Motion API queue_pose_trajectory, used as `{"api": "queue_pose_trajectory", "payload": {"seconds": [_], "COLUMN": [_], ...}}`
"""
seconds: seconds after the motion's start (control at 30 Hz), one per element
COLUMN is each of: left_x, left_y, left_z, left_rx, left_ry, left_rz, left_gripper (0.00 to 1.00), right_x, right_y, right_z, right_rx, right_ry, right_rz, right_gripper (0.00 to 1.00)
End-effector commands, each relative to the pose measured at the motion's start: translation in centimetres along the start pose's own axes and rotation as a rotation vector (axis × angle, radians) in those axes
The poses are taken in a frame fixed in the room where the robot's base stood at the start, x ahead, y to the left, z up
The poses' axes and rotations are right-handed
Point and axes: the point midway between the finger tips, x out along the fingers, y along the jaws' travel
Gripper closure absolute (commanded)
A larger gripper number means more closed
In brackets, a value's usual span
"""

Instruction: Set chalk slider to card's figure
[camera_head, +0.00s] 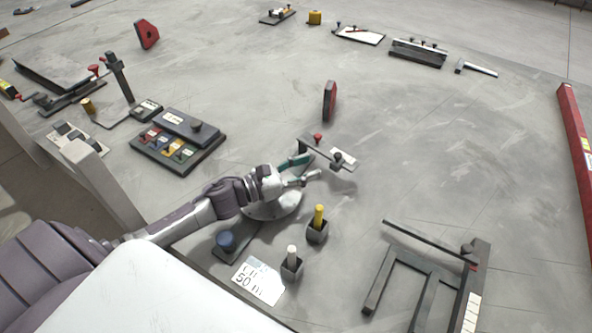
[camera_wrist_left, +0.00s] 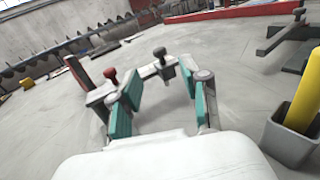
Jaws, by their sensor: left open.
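A card (camera_head: 258,281) with large black print, of which "50" is readable, lies on the floor near the bottom of the head view. A grey bar (camera_head: 322,150) carries a red knob (camera_head: 317,137) and a dark knob (camera_head: 337,155) with a white label below it. I cannot tell for sure that this is the chalk slider. My left gripper (camera_head: 308,168) is open beside the bar. In the left wrist view its teal-padded fingers (camera_wrist_left: 160,92) are apart, with the bar and its dark knob (camera_wrist_left: 160,53) just beyond them. My right gripper is not in view.
Yellow chalk (camera_head: 319,216) and white chalk (camera_head: 292,252) stand in grey holders close to my left arm. A dark frame with a pale scale (camera_head: 472,312) stands at right. A dark tray (camera_head: 180,140) with coloured compartments lies left. Open floor lies between.

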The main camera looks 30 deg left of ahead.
Motion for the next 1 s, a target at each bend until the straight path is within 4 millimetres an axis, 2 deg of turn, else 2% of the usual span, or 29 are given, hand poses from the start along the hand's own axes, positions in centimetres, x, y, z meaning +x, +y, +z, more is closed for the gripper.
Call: {"api": "queue_pose_trajectory", "payload": {"seconds": [0.1, 0.27, 0.83, 1.0], "left_x": [-1.7, -2.8, -2.9, -2.9], "left_y": [-0.1, 0.0, 0.0, 0.0], "left_z": [-0.1, 0.0, 0.1, 2.2], "left_rx": [-0.001, 0.001, 0.002, 0.002], "left_ry": [0.001, 0.0, 0.0, -0.001], "left_rz": [0.0, 0.0, 0.0, 0.0], "left_gripper": [0.54, 0.54, 0.54, 0.54], "right_x": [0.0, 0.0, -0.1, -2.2], "right_y": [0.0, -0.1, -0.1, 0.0], "right_z": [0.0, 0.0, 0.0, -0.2], "right_rx": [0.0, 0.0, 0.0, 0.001], "right_ry": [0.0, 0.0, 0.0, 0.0], "right_rz": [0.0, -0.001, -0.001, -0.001], "right_gripper": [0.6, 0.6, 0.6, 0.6]}}
